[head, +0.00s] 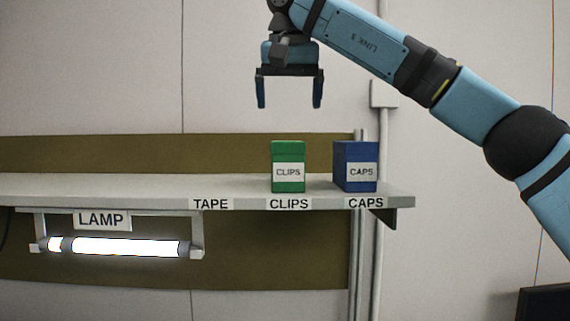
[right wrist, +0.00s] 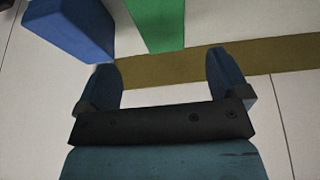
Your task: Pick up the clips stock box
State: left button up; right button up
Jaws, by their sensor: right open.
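The clips stock box (head: 288,153) is green with a white CLIPS label and stands upright on the shelf above the CLIPS shelf label. My right gripper (head: 290,104) is open and empty, pointing down above the clips box with a clear gap between. In the right wrist view the green box (right wrist: 156,22) shows at the top, cut off by the frame edge, beyond my open fingers (right wrist: 165,78). My left gripper is not in view.
A blue CAPS box (head: 355,153) stands just right of the clips box, also in the wrist view (right wrist: 70,28). The shelf (head: 130,188) is bare at the TAPE label (head: 210,204). A lit lamp (head: 125,247) hangs below. A pipe (head: 380,130) runs behind.

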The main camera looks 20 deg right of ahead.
aim_at(288, 153)
jog(key=shift+w+d+f, duration=0.1)
jog(key=shift+d+f, duration=0.05)
jog(key=shift+f, duration=0.75)
jog(key=x, duration=0.2)
jog(key=w+x, duration=0.1)
jog(key=x, duration=0.1)
jog(key=shift+w+f, duration=0.1)
jog(key=shift+w+f+p, duration=0.1)
jog(key=shift+f+p, duration=0.05)
jog(key=shift+p, duration=0.15)
jog(key=shift+f+p, duration=0.3)
jog(key=shift+f, duration=0.05)
jog(key=p+x, duration=0.1)
jog(key=x, duration=0.2)
jog(key=shift+f, duration=0.4)
jog(key=shift+w+d+f, duration=0.1)
jog(key=shift+w+f, duration=0.1)
jog(key=shift+s+r, duration=0.15)
jog(key=shift+s, duration=0.1)
jog(key=shift+w+f, duration=0.1)
jog(key=shift+f, duration=0.1)
jog(key=c, duration=1.3)
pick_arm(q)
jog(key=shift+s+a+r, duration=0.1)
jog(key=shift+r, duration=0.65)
pick_arm(e)
jog(key=shift+r, duration=0.1)
